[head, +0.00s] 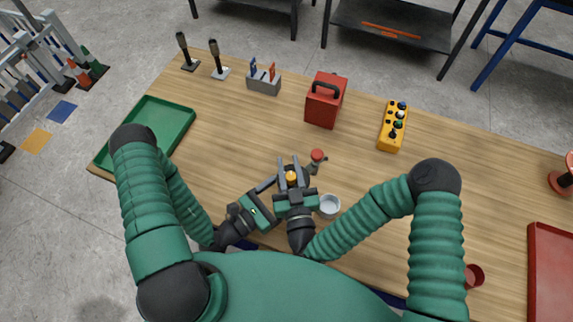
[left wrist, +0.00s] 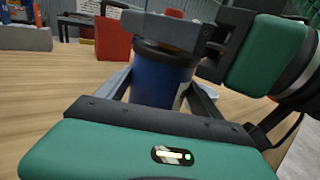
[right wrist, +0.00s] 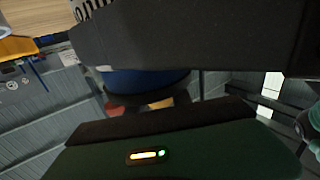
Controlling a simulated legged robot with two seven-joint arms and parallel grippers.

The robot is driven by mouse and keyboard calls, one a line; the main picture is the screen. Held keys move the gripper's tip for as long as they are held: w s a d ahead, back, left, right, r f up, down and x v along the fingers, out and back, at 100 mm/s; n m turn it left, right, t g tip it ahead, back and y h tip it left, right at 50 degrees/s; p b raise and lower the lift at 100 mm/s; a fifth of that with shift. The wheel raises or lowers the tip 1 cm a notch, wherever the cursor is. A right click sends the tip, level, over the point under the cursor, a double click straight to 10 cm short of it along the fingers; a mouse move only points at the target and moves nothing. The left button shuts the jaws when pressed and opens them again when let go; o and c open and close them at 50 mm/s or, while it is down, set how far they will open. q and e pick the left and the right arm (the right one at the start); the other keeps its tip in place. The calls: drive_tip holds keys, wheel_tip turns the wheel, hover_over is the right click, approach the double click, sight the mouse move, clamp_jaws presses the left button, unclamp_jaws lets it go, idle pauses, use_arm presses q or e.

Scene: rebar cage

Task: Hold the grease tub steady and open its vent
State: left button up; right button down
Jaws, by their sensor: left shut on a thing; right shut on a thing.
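The grease tub (left wrist: 160,80) is a blue cylinder with a dark lid, standing upright on the table in the left wrist view. In the head view it is mostly hidden under my grippers; a small orange knob (head: 291,178), which looks like its vent, shows on top. My left gripper (head: 273,186) is shut on the tub's side from the left, one finger on each side. My right gripper (head: 291,170) is over the lid, its fingers on either side of the orange knob. The right wrist view shows the tub's blue wall (right wrist: 148,82) behind a dark finger; the grip on the knob is hidden there.
A red-topped fitting (head: 317,156) and a white cup (head: 330,205) stand close right of the tub. Behind are a red toolbox (head: 322,107), a grey holder (head: 264,84) and a yellow button box (head: 392,130). A green tray (head: 178,134) lies left, a red tray (head: 550,270) right.

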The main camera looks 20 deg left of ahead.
drive_tip(key=shift+w+d+m+t+h, duration=0.2)
drive_tip(key=shift+m+t+h, duration=0.3)
drive_tip(key=shift+h, duration=0.5)
drive_tip(key=shift+m, duration=0.3)
drive_tip(key=c, duration=1.1)
unclamp_jaws()
drive_tip(key=shift+s, duration=0.1)
drive_tip(key=shift+c, duration=0.2)
wheel_tip(320, 180, up, 10)
